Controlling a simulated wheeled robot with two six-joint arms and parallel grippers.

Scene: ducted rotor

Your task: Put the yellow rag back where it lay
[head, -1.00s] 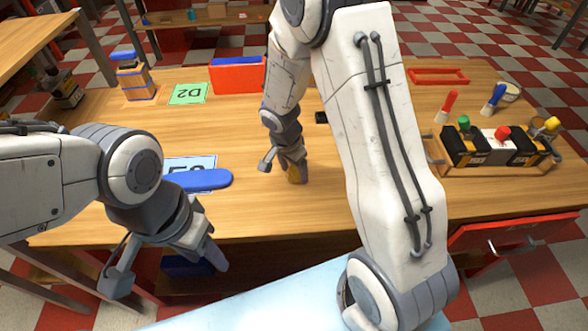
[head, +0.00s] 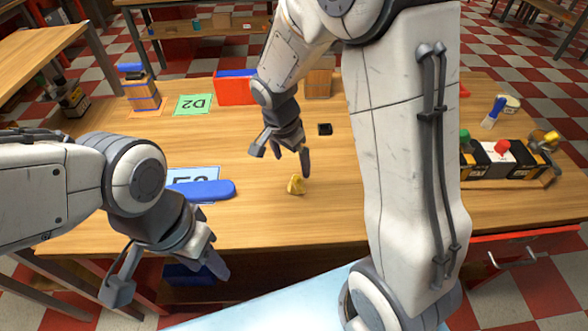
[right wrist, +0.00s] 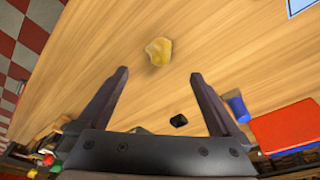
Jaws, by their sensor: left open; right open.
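The yellow rag (head: 295,185) lies crumpled on the wooden table near its front middle. It also shows in the right wrist view (right wrist: 159,51), past the fingertips and apart from them. My right gripper (head: 283,150) is open and empty, raised above the table just behind the rag. Its two spread fingers show in the right wrist view (right wrist: 158,75). My left gripper (head: 170,268) is open and empty, at the table's front edge on the left.
A blue pad (head: 208,190) lies on a labelled card at left. A green D2 card (head: 193,105), a red bin (head: 234,90) and a small black block (head: 324,129) stand farther back. A holder with black blocks (head: 500,158) is at right. Table around the rag is clear.

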